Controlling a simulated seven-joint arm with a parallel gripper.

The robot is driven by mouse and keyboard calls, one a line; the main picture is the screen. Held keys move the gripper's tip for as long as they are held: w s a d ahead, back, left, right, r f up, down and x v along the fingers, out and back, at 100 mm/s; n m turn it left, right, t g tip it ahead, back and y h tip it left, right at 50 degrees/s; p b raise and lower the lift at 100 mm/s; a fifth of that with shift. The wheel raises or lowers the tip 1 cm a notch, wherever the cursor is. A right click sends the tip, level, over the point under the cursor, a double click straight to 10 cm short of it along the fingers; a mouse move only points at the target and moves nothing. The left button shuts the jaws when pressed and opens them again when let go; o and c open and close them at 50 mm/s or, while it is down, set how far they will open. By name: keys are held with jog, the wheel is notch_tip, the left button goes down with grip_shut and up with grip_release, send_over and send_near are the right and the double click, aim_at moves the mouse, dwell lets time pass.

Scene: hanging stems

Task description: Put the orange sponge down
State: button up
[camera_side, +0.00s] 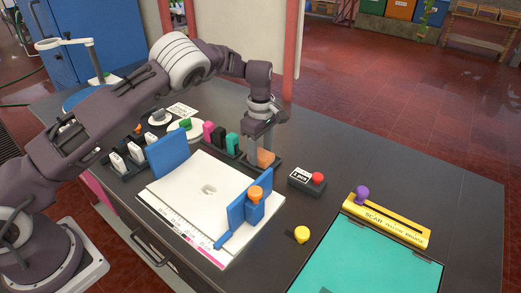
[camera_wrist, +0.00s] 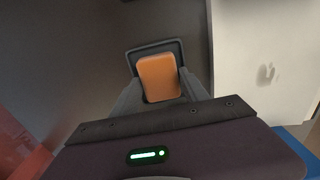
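The orange sponge (camera_side: 264,158) is at the lower end of my gripper (camera_side: 262,146), at the far side of the dark table. In the wrist view the sponge (camera_wrist: 159,78) sits between the two grey fingers (camera_wrist: 158,92), which appear to press on both its sides. A shallow dark grey tray (camera_wrist: 134,56) with a raised rim lies directly under or around the sponge. The tray also shows in the side view (camera_side: 277,162). I cannot tell whether the sponge touches the tray floor.
A white paper stack (camera_side: 190,200) with blue upright plates (camera_side: 167,152) lies left of the sponge. A green block (camera_side: 232,142) stands close on the left. A small box with a red button (camera_side: 317,179) is to the right. A teal panel (camera_side: 370,262) lies at front right.

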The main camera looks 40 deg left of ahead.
jog(key=shift+o, duration=1.3)
notch_tip(320, 180, up, 12)
notch_tip(320, 180, up, 9)
jog(key=m+t+h, duration=0.1)
jog(key=m, duration=0.1)
send_over(261, 153)
jog(key=s+a, duration=0.2)
jog(key=s, duration=0.3)
jog(key=s+r+m+t+h, duration=0.15)
jog(key=s+r+m, duration=0.25)
jog(key=s+r, duration=0.55)
jog(key=s+f+m+t+y, duration=0.1)
jog(key=s+m, duration=0.5)
jog(key=s, duration=0.6)
jog(key=s+d+f+m+t+y, duration=0.1)
jog(key=s+f+m, duration=0.3)
jog(key=s, duration=0.8)
jog(key=shift+s+m+t, duration=0.3)
jog(key=shift+m+t, duration=0.25)
jog(key=shift+m, duration=0.45)
